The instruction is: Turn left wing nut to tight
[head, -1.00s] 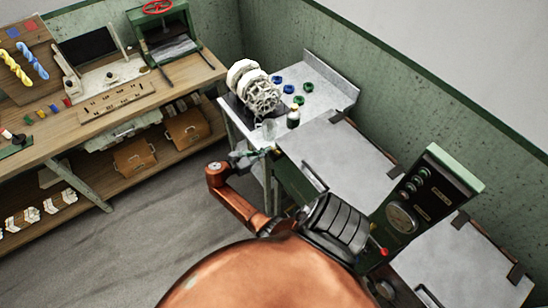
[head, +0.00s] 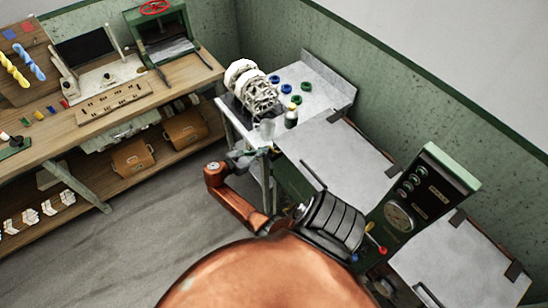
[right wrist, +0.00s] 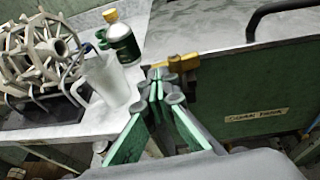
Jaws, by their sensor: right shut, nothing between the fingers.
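A brass wing nut (right wrist: 178,64) sticks out at the top left corner of the green basin front in the right wrist view. Whether it is the left one of a pair does not show. My right gripper (right wrist: 158,85) is shut and empty, its green-padded fingers together. Its tips are right in front of the wing nut; whether they touch it I cannot tell. In the head view my right gripper (head: 254,156) is small, at the near left corner of the basin. My left gripper is not in view.
A clear jug (right wrist: 106,80) and a green-labelled bottle (right wrist: 122,38) stand close left of my right gripper. A pale reel (right wrist: 35,55) stands farther left. A dark handle (right wrist: 285,8) rises at the right. A wooden workbench (head: 70,135) stands at the left.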

